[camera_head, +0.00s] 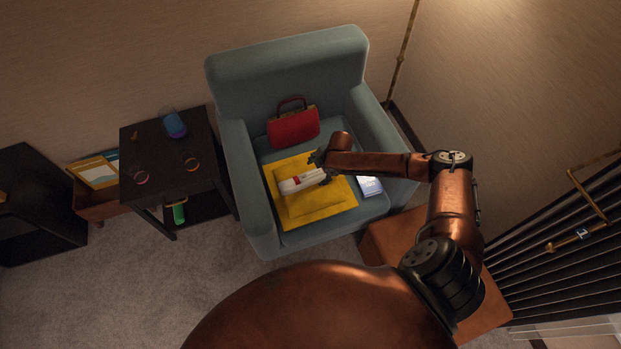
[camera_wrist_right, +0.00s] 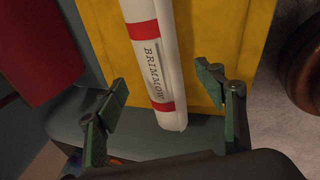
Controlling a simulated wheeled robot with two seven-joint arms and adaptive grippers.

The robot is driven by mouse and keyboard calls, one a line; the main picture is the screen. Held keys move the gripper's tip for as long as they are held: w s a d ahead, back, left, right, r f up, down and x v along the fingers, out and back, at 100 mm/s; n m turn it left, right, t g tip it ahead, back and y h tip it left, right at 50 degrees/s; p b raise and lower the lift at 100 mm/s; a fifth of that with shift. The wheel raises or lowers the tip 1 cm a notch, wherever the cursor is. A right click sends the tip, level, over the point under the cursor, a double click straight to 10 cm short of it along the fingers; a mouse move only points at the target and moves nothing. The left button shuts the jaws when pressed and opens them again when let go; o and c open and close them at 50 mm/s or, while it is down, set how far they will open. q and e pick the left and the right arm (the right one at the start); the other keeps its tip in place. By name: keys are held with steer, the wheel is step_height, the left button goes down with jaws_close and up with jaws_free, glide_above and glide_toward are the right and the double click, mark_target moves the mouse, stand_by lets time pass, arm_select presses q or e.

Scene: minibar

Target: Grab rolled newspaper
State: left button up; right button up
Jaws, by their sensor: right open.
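The rolled newspaper (camera_head: 301,181) is white with red bands and lies on a yellow folded item on the armchair seat. In the right wrist view the newspaper (camera_wrist_right: 150,62) shows the word BRIMMOW and its near end lies between the spread fingers. My right gripper (camera_head: 321,166) is over the seat at the newspaper's right end, partly hidden by its own arm. In the wrist view the right gripper (camera_wrist_right: 162,104) is open, with a gap on each side of the roll. My left gripper is not in view.
The yellow item (camera_head: 322,211) lies under the newspaper on the blue-grey armchair (camera_head: 287,70). A red handbag (camera_head: 293,128) stands behind it, and a white-and-blue box (camera_head: 369,186) lies to the right. The chair's raised arms flank the seat. A black side table (camera_head: 158,157) stands left.

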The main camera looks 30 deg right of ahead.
mark_target(312, 176)
steer(key=b+x, duration=0.1)
steer(key=x, duration=0.4)
steer(key=shift+w+a+f+b, duration=0.2)
steer(key=shift+a+f+b, duration=0.05)
steer(key=shift+f+b, duration=0.1)
steer(key=shift+r, duration=0.15)
steer(key=shift+c, duration=0.5)
steer(key=c, duration=1.3)
